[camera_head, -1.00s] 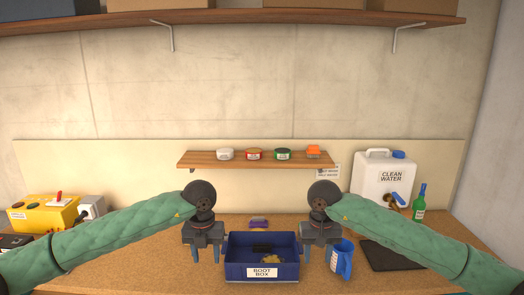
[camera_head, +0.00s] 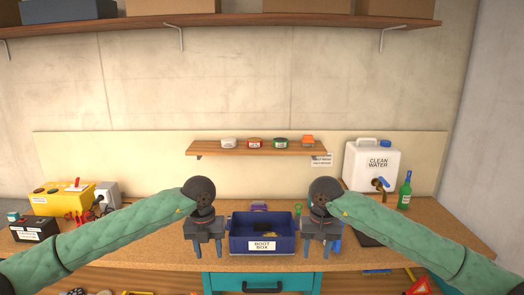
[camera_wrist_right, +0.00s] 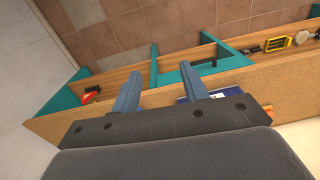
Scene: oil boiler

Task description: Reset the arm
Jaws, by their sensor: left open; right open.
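My left gripper (camera_head: 206,250) hangs to the left of the blue boot box, fingers pointing down, open and empty. My right gripper (camera_head: 318,250) hangs at the box's right end, also fingers down, open and empty. In the right wrist view my right gripper's two blue fingers (camera_wrist_right: 160,90) are spread apart with nothing between them. Both arms in green sleeves reach forward at about the same height.
The boot box (camera_head: 263,244) stands on the cork worktop (camera_head: 150,237) with dark and yellow items inside. A white water canister (camera_head: 372,165), a green bottle (camera_head: 405,192) and a dark mat stand right. A yellow unit (camera_head: 62,200) is left. A small shelf (camera_head: 255,150) holds several tins.

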